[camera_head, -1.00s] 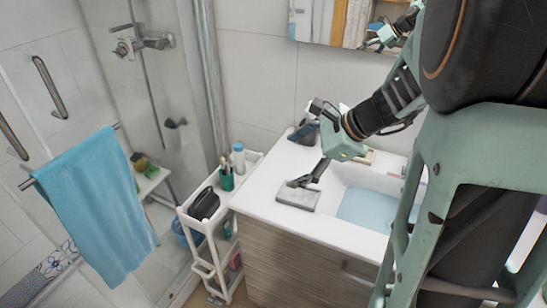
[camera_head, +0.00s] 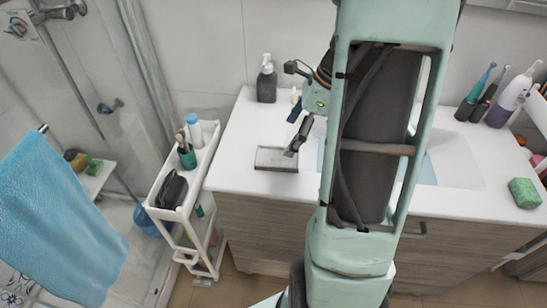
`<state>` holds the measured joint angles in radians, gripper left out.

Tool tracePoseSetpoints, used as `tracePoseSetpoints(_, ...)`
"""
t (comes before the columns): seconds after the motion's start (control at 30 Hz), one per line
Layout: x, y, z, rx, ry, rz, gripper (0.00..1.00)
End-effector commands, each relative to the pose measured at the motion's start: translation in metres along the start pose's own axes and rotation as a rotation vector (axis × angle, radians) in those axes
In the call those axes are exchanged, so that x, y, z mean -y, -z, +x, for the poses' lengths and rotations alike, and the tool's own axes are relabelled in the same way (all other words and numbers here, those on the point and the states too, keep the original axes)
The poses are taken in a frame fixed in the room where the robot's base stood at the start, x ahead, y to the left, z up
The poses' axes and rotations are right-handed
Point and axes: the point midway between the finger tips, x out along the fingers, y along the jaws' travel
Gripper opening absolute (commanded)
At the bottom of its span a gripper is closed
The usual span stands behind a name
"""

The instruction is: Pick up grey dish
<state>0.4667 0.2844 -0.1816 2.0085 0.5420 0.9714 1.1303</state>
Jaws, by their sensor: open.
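The grey dish (camera_head: 272,160) is a small, shallow, rectangular piece. It lies flat on the white sink counter (camera_head: 240,140), near its front left edge. My gripper (camera_head: 292,143) reaches down from the right, with a dark finger at the dish's right back part. The fingers are open; I cannot tell whether the visible one touches the dish. The finger covers a little of the dish's right side. My own arm hides much of the counter and basin to the right.
A dark soap dispenser (camera_head: 266,84) stands behind the dish. A white cart (camera_head: 186,168) with a dark pouch (camera_head: 172,190) and a green cup (camera_head: 187,157) is left of the counter. Toothbrushes and a green sponge (camera_head: 524,193) are at the right.

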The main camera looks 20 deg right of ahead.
Motion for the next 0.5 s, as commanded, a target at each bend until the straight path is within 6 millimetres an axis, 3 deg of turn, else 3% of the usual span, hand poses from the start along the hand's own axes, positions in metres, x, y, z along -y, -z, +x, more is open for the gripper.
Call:
tracePoseSetpoints(0.13, -0.001, 0.0, 0.025, 0.001, -0.004, -0.001, 0.82)
tracePoseSetpoints(0.5, 0.004, 0.003, 0.06, 0.001, -0.003, 0.001, 0.82)
